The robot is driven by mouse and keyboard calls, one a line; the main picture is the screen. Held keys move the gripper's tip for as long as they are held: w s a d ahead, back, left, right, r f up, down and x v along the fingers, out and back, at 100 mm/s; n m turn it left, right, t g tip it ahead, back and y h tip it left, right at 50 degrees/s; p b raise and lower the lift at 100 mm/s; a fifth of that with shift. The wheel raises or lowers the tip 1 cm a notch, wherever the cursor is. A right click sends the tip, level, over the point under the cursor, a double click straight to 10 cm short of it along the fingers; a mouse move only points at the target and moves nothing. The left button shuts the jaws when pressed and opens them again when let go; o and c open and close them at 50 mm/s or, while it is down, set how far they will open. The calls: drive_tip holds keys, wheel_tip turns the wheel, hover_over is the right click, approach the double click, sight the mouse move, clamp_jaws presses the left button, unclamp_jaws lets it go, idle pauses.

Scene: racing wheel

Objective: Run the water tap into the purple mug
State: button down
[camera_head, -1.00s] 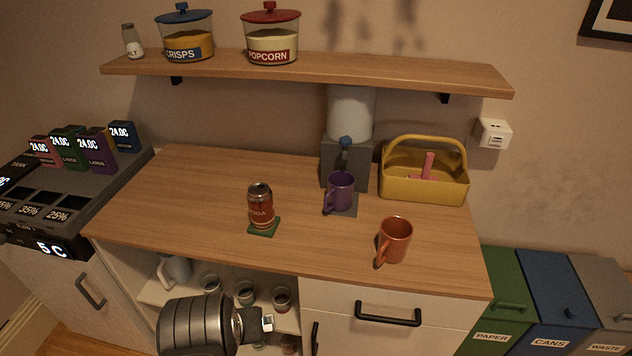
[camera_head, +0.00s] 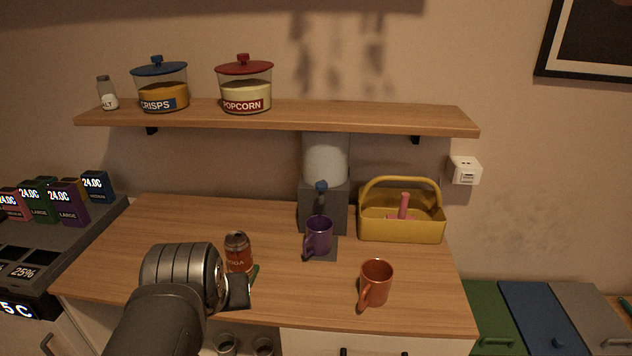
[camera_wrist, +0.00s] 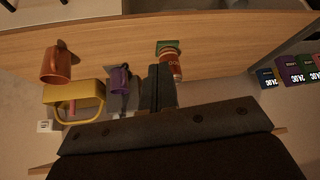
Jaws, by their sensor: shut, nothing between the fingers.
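The purple mug (camera_head: 319,236) stands upright on a dark pad at the foot of the grey water dispenser (camera_head: 337,205). The dispenser's tap has a blue lever (camera_head: 321,187) right above and behind the mug, and a white tank on top. No water stream can be made out. In the wrist view, turned upside down, the purple mug (camera_wrist: 120,78) is left of my fingers. My gripper (camera_wrist: 161,72) is shut and empty, over the counter's front part near the soda can. In the head view my wrist hides part of the gripper (camera_head: 240,290).
A soda can (camera_head: 238,252) on a green coaster stands close to my gripper, left of the mug. An orange mug (camera_head: 376,283) stands front right. A yellow basket (camera_head: 402,228) is right of the dispenser. A wall shelf (camera_head: 300,115) overhangs the back.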

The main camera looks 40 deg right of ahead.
drive_tip(key=w+d+r+m+h, duration=0.1)
drive_tip(key=w+d+r, duration=0.3)
drive_tip(key=d, duration=0.6)
drive_tip(key=w+d+r+m+h, duration=0.1)
drive_tip(key=w+d+r, duration=0.3)
drive_tip(key=d, duration=0.6)
drive_tip(key=w+d+r+m+h, duration=0.1)
drive_tip(key=w+d+r, duration=0.3)
drive_tip(key=d, duration=0.6)
drive_tip(key=shift+d+r+t, duration=0.35)
drive_tip(key=shift+r+t, duration=0.05)
drive_tip(key=shift+r, duration=0.4)
drive_tip(key=shift+w, duration=0.1)
drive_tip(key=shift+f, duration=0.1)
hover_over(322, 185)
drive_tip(key=a, duration=0.1)
wheel_tip(322, 185, down, 7)
drive_tip(key=f, duration=0.4)
drive_tip(key=shift+s, duration=0.25)
